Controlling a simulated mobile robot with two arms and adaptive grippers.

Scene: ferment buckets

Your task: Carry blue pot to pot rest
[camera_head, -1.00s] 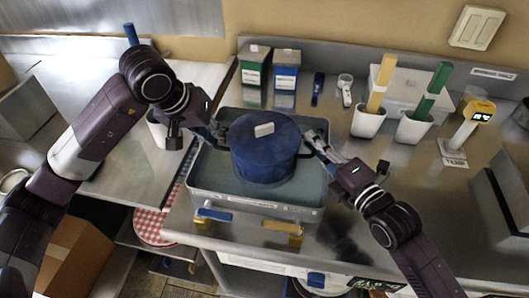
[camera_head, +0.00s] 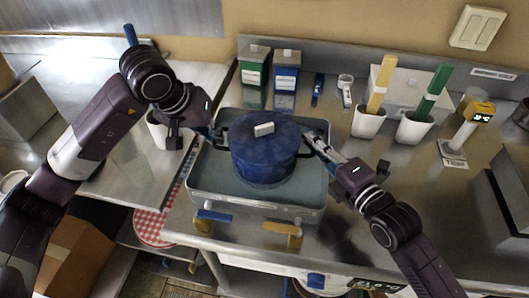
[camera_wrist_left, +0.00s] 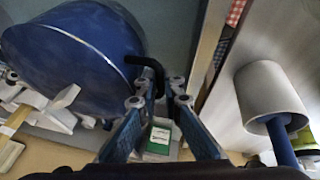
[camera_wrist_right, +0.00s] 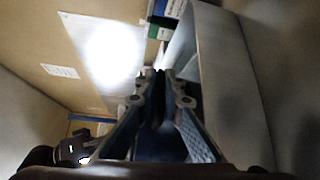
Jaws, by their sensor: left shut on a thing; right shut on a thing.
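The blue pot (camera_head: 262,160), with its lid on and a pale lid knob, is upright over the shallow grey basin (camera_head: 255,207). I cannot tell whether it touches the basin floor. My left gripper (camera_head: 217,133) is shut on the pot's left handle; the dark handle (camera_wrist_left: 146,64) shows at the fingertips in the left wrist view. My right gripper (camera_head: 314,138) is shut on the right handle, which its fingers mostly hide. A red-and-white checked round mat (camera_head: 152,226) lies lower at the left; I cannot tell whether it is the pot rest.
Green (camera_head: 254,65) and blue (camera_head: 286,70) boxes stand behind the basin. White cups with yellow (camera_head: 367,121) and green (camera_head: 414,127) handled tools and a yellow-topped meter (camera_head: 455,145) stand right. A gap separates the left counter (camera_head: 135,160) from the basin's bench.

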